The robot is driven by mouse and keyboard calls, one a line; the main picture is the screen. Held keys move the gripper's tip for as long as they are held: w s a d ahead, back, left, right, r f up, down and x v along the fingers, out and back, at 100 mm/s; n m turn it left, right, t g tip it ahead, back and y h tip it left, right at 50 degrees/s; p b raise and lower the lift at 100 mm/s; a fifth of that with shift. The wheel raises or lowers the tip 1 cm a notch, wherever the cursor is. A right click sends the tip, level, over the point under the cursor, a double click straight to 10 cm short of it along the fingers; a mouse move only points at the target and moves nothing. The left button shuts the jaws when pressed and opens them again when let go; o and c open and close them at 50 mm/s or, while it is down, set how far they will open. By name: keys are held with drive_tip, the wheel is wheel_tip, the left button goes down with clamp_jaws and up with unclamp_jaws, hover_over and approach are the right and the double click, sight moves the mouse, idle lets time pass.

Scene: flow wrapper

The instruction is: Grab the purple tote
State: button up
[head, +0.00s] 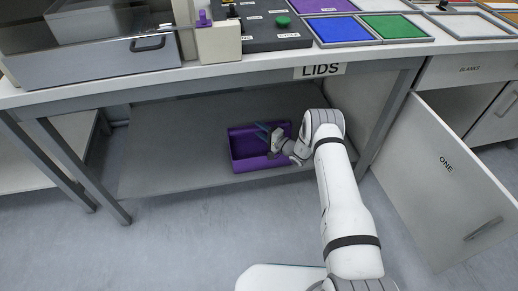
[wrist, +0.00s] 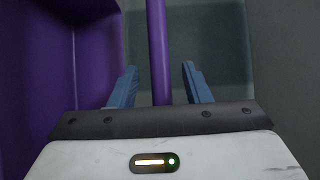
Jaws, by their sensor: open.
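The purple tote (head: 240,168) is an open box on the grey lower shelf under the bench marked LIDS. In the wrist view, my gripper (wrist: 160,84) is open, with a blue finger on each side of the tote's purple rim (wrist: 157,45). There is a gap between the rim and each finger. The tote's inside shows at the left of that view. My arm hides the tote's right end in the head view.
The lower shelf (head: 165,165) is clear to the left of the tote. The bench top (head: 240,68) overhangs it, and a bench leg (head: 388,125) stands to the right. An open cabinet door marked ONE (head: 435,180) stands right of my arm.

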drive_tip(key=shift+w+a, duration=0.2)
drive_tip(key=shift+w, duration=0.05)
clamp_jaws()
drive_tip(key=shift+r, duration=0.1)
idle(0.5)
